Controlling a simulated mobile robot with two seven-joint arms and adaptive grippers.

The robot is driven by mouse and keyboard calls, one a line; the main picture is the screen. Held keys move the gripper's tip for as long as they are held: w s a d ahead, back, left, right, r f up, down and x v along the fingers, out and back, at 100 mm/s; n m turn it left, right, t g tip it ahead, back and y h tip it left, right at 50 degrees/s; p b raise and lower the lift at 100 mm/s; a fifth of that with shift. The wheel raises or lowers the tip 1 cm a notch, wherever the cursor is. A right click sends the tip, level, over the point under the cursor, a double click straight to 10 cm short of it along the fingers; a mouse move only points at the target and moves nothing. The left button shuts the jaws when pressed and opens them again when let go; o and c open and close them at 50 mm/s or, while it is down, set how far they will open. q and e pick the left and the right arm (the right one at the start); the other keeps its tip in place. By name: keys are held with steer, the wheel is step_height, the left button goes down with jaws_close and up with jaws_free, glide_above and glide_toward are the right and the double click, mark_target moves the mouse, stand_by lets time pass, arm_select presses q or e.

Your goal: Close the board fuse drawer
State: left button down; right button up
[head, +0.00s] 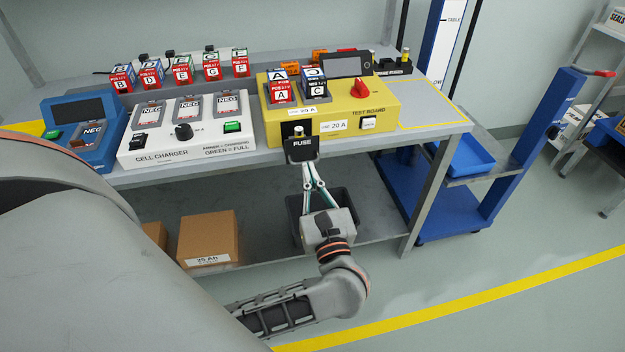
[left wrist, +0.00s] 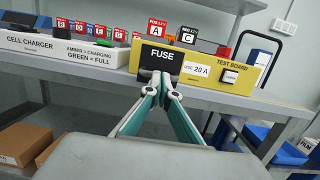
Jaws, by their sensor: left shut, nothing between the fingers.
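The yellow test board (head: 385,105) stands on the bench and also shows in the left wrist view (left wrist: 202,57). Its black fuse drawer (head: 302,144), labelled FUSE, sticks out from the board's front toward me, with a dark opening behind it. The drawer front fills the middle of the left wrist view (left wrist: 160,55). My left gripper (head: 308,164) is shut and empty, its fingertips just at the lower part of the drawer front. I cannot tell whether they touch it. My right gripper is in neither view.
A white cell charger (head: 185,150) and a blue device (head: 75,115) stand left of the board. Lettered battery packs (head: 182,70) line the bench's back. A dark bin (head: 335,205) and a cardboard box (head: 208,235) sit on the lower shelf. A blue trolley (head: 470,155) stands right.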

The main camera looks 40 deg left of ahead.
mark_target(304, 155)
arm_select(q)
steer(key=w+a, duration=0.2)
steer(key=a, duration=0.1)
steer(key=w+a+b, duration=0.1)
steer(key=w, duration=0.1)
steer(key=shift+a+f, duration=0.25)
steer(key=shift+a, duration=0.1)
steer(key=shift+w+a+r, duration=0.25)
steer(key=shift+w+a, duration=0.1)
steer(key=shift+a, duration=0.05)
steer(key=shift+r, duration=0.1)
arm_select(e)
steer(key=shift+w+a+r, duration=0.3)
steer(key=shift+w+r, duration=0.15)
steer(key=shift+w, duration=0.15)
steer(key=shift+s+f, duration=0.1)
